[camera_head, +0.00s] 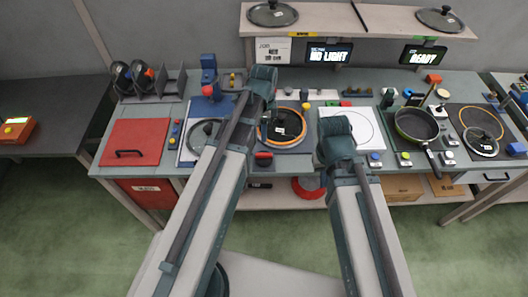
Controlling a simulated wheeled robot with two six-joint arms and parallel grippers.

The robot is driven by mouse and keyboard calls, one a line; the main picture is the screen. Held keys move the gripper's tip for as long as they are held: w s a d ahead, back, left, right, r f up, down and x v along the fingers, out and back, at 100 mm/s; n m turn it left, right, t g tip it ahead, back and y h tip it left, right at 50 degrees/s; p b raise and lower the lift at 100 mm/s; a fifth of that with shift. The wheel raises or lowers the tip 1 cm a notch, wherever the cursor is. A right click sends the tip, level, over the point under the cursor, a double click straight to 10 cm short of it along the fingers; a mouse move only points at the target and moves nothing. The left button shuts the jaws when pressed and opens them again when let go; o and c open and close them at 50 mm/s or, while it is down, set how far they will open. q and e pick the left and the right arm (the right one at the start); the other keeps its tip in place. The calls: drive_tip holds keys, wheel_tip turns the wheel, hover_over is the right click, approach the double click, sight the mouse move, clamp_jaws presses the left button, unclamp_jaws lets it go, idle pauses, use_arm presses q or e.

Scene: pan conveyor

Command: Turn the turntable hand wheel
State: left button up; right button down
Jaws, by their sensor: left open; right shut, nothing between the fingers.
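A red ring, apparently a hand wheel (308,188), shows below the bench's front edge, between my two forearms. A round dark disc with an orange rim, possibly the turntable (297,140), lies on the bench, its left edge hidden by my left arm. Which of the two is the turntable hand wheel I cannot tell for sure. My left gripper (263,80) is open over the back of the bench, left of and beyond the disc. My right gripper (335,127) is shut and empty over the left part of a white square plate. Neither gripper visibly touches either round thing.
The white plate (365,115) bears a thin circle. A frying pan (415,124) stands to its right. A red panel with a handle (135,140) is at the bench's left. A shelf (330,20) with two glass lids runs along the back. Cardboard boxes (402,188) sit below the bench.

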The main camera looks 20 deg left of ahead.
sight(264, 154)
use_arm(q)
wheel_tip(264, 154, down, 13)
drive_tip(key=b, duration=1.2)
clamp_jaws()
